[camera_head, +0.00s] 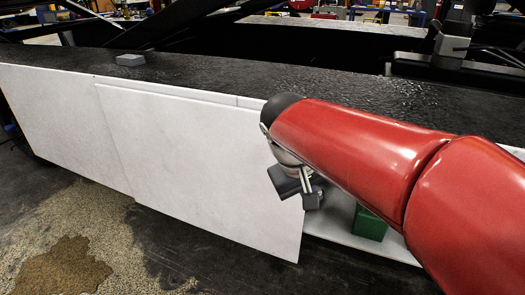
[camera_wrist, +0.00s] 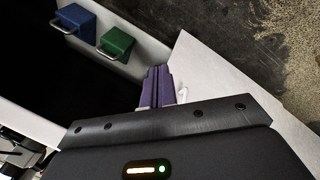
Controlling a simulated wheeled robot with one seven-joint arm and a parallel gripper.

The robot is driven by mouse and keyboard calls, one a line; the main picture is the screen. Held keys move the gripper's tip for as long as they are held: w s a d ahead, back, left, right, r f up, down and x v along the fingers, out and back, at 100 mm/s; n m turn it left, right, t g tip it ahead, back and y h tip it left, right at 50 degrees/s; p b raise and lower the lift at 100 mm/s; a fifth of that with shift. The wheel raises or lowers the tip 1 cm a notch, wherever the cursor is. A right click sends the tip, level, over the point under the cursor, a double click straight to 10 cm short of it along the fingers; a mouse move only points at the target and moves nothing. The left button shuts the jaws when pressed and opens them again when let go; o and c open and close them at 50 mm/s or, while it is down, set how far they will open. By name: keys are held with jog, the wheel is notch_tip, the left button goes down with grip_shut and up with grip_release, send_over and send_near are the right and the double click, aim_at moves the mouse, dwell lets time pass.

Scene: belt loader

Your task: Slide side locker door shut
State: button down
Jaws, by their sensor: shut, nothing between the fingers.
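The side locker door (camera_head: 205,165) is a white flat panel in the head view. Its right edge ends beside my gripper (camera_head: 311,195), and right of it the locker is open. In the wrist view the door (camera_wrist: 235,85) is the white surface right of my gripper's purple fingers (camera_wrist: 157,87). The fingers are shut with nothing between them and lie by the door's edge. A small white handle-like piece (camera_wrist: 183,93) shows just right of them. I cannot tell whether the fingers touch the door. My red arm hides part of the opening in the head view.
A green case (camera_wrist: 116,42) and a blue case (camera_wrist: 75,20), with handles, stand in the locker; the green one also shows in the head view (camera_head: 369,224). A grey block (camera_head: 130,59) lies on the dark top surface. Floor in front is clear, with a brown stain.

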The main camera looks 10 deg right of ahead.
jog(key=w+a+h, duration=0.2)
jog(key=w+h, duration=0.1)
jog(key=w, duration=0.4)
jog(key=t+h+b, duration=0.1)
jog(key=h+b, duration=0.2)
jog(key=h, duration=0.6)
send_near(264, 143)
jog(key=shift+m, duration=0.4)
jog(key=d, duration=0.4)
jog(key=d+r+b, duration=0.1)
jog(key=d, duration=0.1)
jog(key=shift+d, duration=0.4)
jog(key=shift+s+d+f, duration=0.25)
jog(key=shift+s+d, duration=0.5)
jog(key=shift+d, duration=0.3)
jog(key=shift+s+d+f+b, duration=0.15)
jog(key=shift+s+d+b, duration=0.2)
jog(key=shift+d, duration=0.25)
jog(key=shift+d, duration=0.1)
